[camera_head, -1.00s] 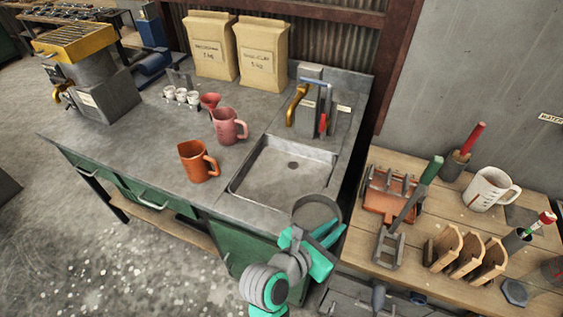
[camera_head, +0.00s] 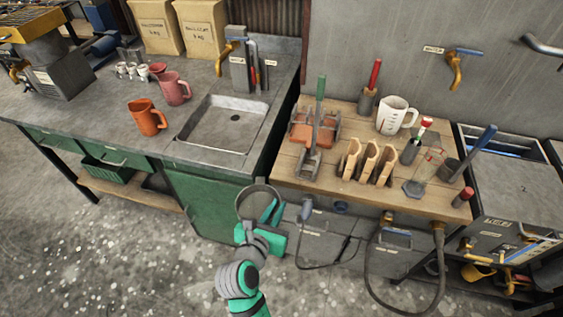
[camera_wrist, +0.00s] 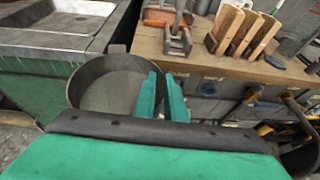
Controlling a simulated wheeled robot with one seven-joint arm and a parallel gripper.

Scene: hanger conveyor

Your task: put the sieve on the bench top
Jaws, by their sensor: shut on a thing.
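The sieve (camera_head: 241,203) is a round, grey, shallow pan with a dark rim. My green gripper (camera_head: 275,212) is shut on its right side and holds it roughly level, in front of the corner where the two benches meet. The wrist view shows the sieve (camera_wrist: 103,62) left of the fingers (camera_wrist: 161,97), its inside empty. The grey bench top (camera_head: 100,92) with the sink (camera_head: 233,122) lies to its upper left. The wooden bench top (camera_head: 315,185) lies to its upper right. The sieve appears clear of both.
An orange jug (camera_head: 147,118) and a pink jug (camera_head: 174,90) stand left of the sink. The wooden top holds a rack (camera_head: 315,135), wooden holders (camera_head: 367,162), a white jug (camera_head: 396,115) and tool cups. Hoses (camera_head: 372,270) hang below its front. The grey top's front left is bare.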

